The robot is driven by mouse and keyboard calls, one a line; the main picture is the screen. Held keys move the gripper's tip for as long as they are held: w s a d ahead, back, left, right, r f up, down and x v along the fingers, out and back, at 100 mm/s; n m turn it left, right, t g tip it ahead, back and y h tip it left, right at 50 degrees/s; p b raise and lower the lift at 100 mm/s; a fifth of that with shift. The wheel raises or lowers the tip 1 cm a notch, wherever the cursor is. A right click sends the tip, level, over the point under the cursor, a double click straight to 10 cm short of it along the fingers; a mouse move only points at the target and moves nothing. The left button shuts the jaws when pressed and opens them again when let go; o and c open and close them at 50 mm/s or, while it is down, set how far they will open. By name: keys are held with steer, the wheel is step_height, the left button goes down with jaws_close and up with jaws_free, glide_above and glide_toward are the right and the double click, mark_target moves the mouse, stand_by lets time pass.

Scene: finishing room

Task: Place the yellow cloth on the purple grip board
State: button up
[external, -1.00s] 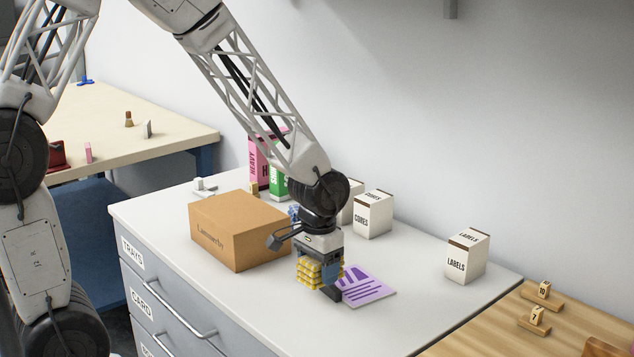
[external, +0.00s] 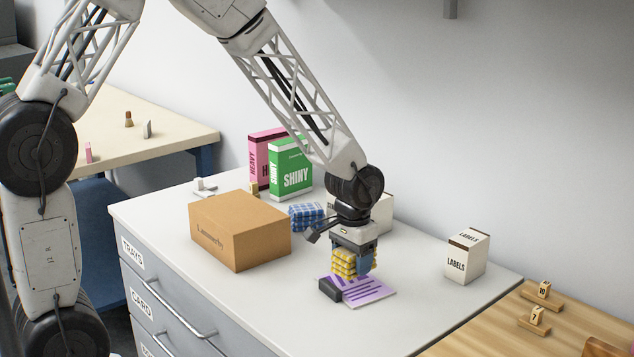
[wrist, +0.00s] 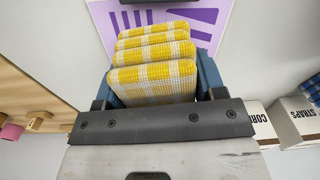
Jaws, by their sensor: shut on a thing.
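The yellow-and-white checked cloth (external: 344,262) is a folded stack held between the blue fingers of my gripper (external: 354,262). It also shows in the wrist view (wrist: 152,84), with my gripper (wrist: 158,76) shut across its sides. The purple grip board (external: 372,292) lies flat on the white counter, with darker purple stripes. The cloth is over the far part of the board in the external view; I cannot tell if there is a gap beneath. The board (wrist: 218,16) shows beyond the cloth in the wrist view, partly hidden by it.
A dark block (external: 330,289) sits at the board's left edge. A cardboard box (external: 240,232) and blue checked cloth (external: 306,216) are to the left. Green (external: 290,168) and pink (external: 259,158) boxes stand behind. A labels box (external: 465,256) stands right; counter between is clear.

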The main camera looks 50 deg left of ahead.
steer(key=shift+f, duration=1.75)
steer(key=shift+f, duration=0.1)
steer(key=o, duration=0.9)
steer(key=shift+o, duration=0.2)
step_height(320, 180, up, 12)
steer(key=shift+f, duration=0.2)
steer(key=shift+r, duration=0.35)
